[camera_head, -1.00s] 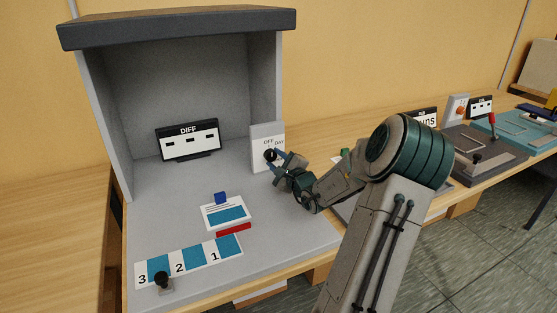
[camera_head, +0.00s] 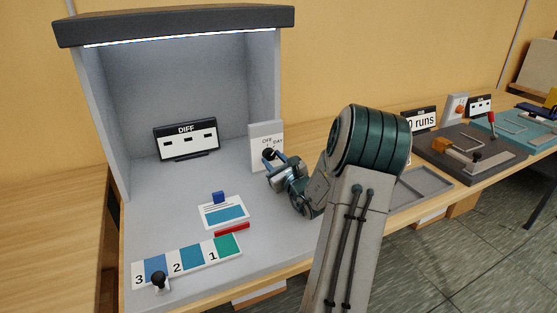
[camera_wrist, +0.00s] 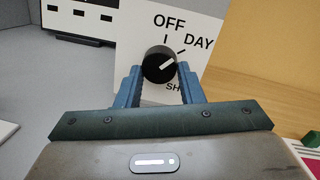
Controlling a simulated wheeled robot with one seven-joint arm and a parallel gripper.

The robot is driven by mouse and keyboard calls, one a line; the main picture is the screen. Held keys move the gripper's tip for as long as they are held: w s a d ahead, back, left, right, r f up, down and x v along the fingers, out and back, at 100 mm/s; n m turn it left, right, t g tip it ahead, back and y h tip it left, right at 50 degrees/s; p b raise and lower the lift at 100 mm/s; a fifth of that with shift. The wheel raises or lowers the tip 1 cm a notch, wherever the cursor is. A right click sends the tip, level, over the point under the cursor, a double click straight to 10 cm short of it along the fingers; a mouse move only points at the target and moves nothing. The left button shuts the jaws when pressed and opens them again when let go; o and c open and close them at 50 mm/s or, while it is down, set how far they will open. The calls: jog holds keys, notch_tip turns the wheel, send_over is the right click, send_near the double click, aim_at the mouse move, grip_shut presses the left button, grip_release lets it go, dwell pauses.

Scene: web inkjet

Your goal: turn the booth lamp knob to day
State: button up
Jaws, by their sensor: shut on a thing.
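The black lamp knob (camera_wrist: 156,57) sits on a white panel (camera_wrist: 140,22) lettered OFF, DAY and a partly hidden word starting SH. The knob's white line points up and right, in line with the DAY tick. My gripper (camera_wrist: 160,70) is shut on the knob, one blue-grey finger on each side. In the head view, my gripper (camera_head: 273,163) reaches the panel (camera_head: 259,155) at the booth's right wall. The booth (camera_head: 180,85) has a lit white strip under its dark top.
A DIFF display (camera_head: 186,139) stands at the booth's back. A card (camera_head: 224,214) with a blue tab, a red bar (camera_head: 232,229) and a numbered patch strip (camera_head: 177,277) lie on its floor. A grey tray (camera_head: 420,187) and other devices are to the right.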

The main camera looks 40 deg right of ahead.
jog(key=shift+w+a+r+m, duration=0.1)
jog(key=shift+r+m, duration=0.25)
jog(key=shift+m, duration=0.75)
jog(key=o, duration=1)
jog(key=shift+r, duration=0.1)
jog(key=shift+f, duration=0.2)
jog(key=shift+s, duration=0.2)
jog(key=s, duration=0.4)
jog(key=s+a, duration=0.1)
jog(key=s, duration=0.4)
jog(key=s+a+f, duration=0.1)
jog(key=s, duration=0.3)
jog(key=shift+s+f+b, duration=0.1)
jog(key=shift+s+b, duration=0.1)
jog(key=shift+b, duration=0.2)
